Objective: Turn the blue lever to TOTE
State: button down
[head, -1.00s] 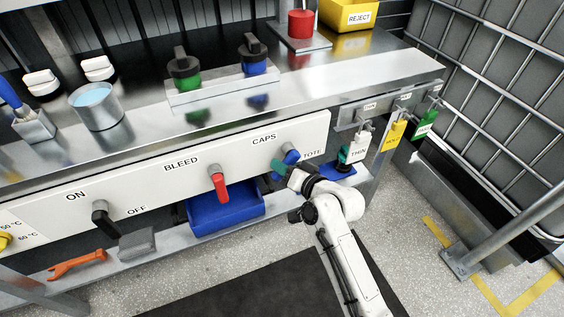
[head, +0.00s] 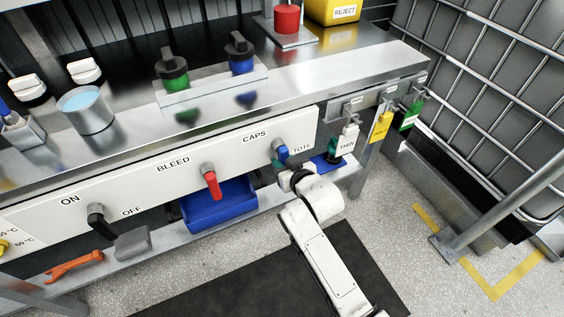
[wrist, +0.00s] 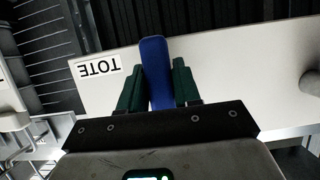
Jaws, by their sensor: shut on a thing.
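The blue lever (head: 281,154) is on the white panel's right end, under and between the CAPS label (head: 255,136) and the TOTE label (head: 302,149). Its handle slants down from the pivot, a little to the right. In the wrist view the blue lever (wrist: 155,62) stands between my two dark green fingers, with the upside-down TOTE label (wrist: 97,66) to its left. My gripper (wrist: 158,88) is shut on the lever.
A red lever (head: 211,182) and a black lever (head: 97,217) are farther left on the panel. A blue bin (head: 222,208) sits below. Hanging tags, including a white THIN tag (head: 347,140), are close on the right. The floor in front is clear.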

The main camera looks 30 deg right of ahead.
jog(key=shift+f, duration=0.1)
dwell(0.4)
jog(key=c, duration=0.9)
grip_release()
jog(key=p+v, duration=0.1)
jog(key=v, duration=0.9)
jog(key=shift+s+r, duration=0.25)
jog(key=shift+s, duration=0.1)
jog(key=s+d+g+p, duration=0.1)
jog(key=s+g, duration=0.3)
jog(key=s, duration=0.5)
jog(key=s+d+f+g+p, duration=0.1)
jog(key=s+g+p, duration=0.2)
jog(key=s, duration=0.7)
jog(key=s+d+g+p, duration=0.1)
jog(key=s+g, duration=0.4)
jog(key=s, duration=0.5)
jog(key=shift+d+f+g+p, duration=0.2)
jog(key=shift+d+g+p, duration=0.15)
jog(key=shift+p, duration=0.2)
